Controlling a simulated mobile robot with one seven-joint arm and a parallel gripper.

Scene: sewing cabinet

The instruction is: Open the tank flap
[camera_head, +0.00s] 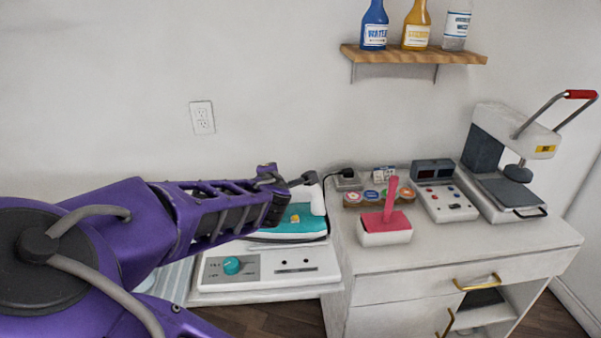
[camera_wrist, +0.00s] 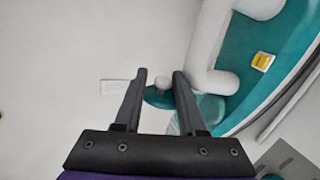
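A teal and white steam iron (camera_head: 300,222) sits on its white base at the left of the cabinet in the head view. In the wrist view its teal body (camera_wrist: 240,45) and thick white handle (camera_wrist: 208,50) fill the right side. A small teal piece (camera_wrist: 157,99) with a pale round knob (camera_wrist: 164,81), seemingly the tank flap, shows between the fingers. My gripper (camera_wrist: 160,75) is open, its fingers on either side of this piece; I cannot tell whether they touch it. In the head view my gripper (camera_head: 302,180) is just above the iron's back, and the flap is not clearly visible.
The iron's base (camera_head: 270,268) has a teal dial. On the cabinet to the right are a pink-handled pad (camera_head: 388,225), several small jars, a control box (camera_head: 445,203) and a heat press (camera_head: 505,185). A wooden shelf (camera_head: 420,55) holds three bottles.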

